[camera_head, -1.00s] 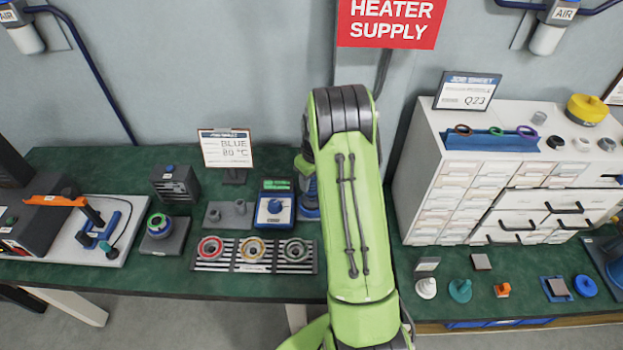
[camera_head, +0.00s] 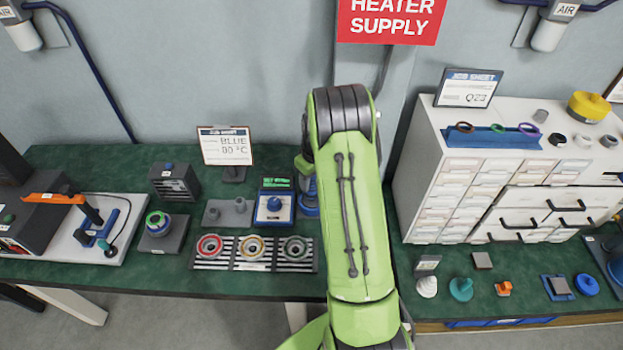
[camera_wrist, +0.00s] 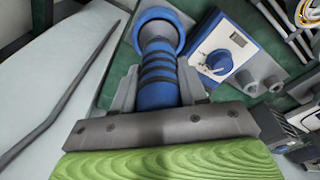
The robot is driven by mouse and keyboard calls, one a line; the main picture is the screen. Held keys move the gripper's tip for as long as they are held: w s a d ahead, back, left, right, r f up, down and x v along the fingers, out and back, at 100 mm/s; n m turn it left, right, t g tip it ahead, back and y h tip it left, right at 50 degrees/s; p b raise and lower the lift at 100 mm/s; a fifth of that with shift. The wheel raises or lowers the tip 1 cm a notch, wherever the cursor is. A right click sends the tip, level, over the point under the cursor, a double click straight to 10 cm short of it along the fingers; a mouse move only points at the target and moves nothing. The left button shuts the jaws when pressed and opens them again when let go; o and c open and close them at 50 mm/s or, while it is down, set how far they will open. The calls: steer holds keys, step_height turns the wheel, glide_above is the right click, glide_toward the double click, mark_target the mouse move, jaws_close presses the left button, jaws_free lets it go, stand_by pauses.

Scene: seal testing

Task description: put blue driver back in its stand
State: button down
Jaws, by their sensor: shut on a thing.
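The blue driver, with dark bands around its body, stands out in the wrist view (camera_wrist: 157,94). My gripper (camera_wrist: 158,80) is shut on it, with one grey finger on each side. The driver's far end overlaps a round blue cup-like rim (camera_wrist: 176,22), which looks like the stand. I cannot tell whether the driver is seated in it or only in front of it. In the head view, a blue round base (camera_head: 309,212) shows at the left edge of my green arm. The arm hides most of the driver and my gripper there.
Close by on the left is a blue dial unit (camera_head: 274,207), also in the wrist view (camera_wrist: 221,47). A grey block with pegs (camera_head: 228,212) and a rack of coloured rings (camera_head: 254,254) are near it. A white drawer cabinet (camera_head: 425,180) stands right of my arm.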

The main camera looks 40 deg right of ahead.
steer(key=c, duration=0.5)
jaws_free()
step_height(320, 180, up, 9)
steer(key=p, duration=0.6)
steer(key=shift+r, duration=0.15)
